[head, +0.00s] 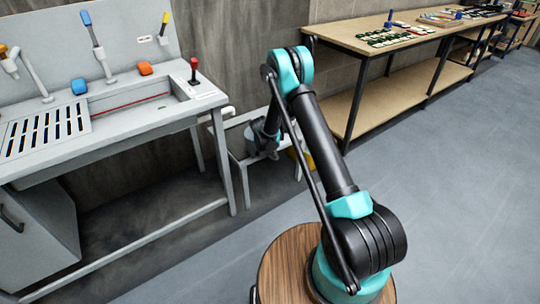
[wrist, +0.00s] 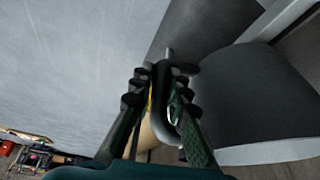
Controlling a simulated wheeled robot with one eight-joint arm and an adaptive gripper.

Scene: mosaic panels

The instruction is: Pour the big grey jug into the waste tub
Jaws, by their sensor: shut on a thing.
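The big grey jug (wrist: 255,90) fills the right of the wrist view as a dark grey rounded body. Its black handle (wrist: 160,98) runs between my fingers. My gripper (wrist: 160,88) is shut on that handle. In the head view, my gripper and part of the jug (head: 265,147) are small, at the low grey stand beside the sink bench. A yellow thing (head: 301,160), perhaps the waste tub, shows partly behind my arm. I cannot tell the jug's exact tilt or whether it touches the stand, and its contents are hidden.
The grey sink bench (head: 110,110) with taps and a slotted drain stands at left. The low grey stand (head: 239,160) is close to its right end. A wooden workbench (head: 365,45) with small items runs along the wall. The floor at right is clear.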

